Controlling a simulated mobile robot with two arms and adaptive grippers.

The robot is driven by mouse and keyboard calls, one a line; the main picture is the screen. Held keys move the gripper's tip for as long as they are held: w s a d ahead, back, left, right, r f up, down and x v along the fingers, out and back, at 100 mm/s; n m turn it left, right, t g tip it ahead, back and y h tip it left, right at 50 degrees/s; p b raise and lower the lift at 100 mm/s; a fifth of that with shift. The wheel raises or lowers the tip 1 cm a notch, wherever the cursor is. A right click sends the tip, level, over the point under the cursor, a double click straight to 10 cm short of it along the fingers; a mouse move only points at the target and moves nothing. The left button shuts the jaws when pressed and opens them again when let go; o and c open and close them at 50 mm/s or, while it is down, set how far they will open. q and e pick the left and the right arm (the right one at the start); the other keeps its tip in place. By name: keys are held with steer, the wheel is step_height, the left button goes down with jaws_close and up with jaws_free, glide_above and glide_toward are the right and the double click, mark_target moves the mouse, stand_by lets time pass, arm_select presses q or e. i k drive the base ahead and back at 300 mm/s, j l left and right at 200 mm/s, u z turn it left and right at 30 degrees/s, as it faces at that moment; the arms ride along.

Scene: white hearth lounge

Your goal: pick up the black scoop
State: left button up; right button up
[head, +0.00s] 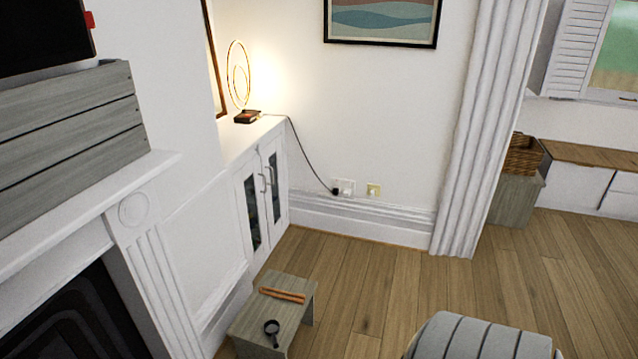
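The black scoop (272,328) lies on the near part of a small grey wooden stool (250,319). Its round end faces up the picture and its short handle points toward the near edge. An orange-brown stick-like item (283,295) lies on the same stool, beyond the scoop and apart from it. Neither of my grippers shows in the head view.
A white fireplace surround (150,245) stands at the left, close to the stool. A white cabinet (262,190) with a lit ring lamp (239,80) is behind. A striped grey rounded seat (478,340) is at the bottom right. The wooden floor (370,290) between is clear.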

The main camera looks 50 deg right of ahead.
mark_target(271, 328)
steer(key=z, duration=1.2)
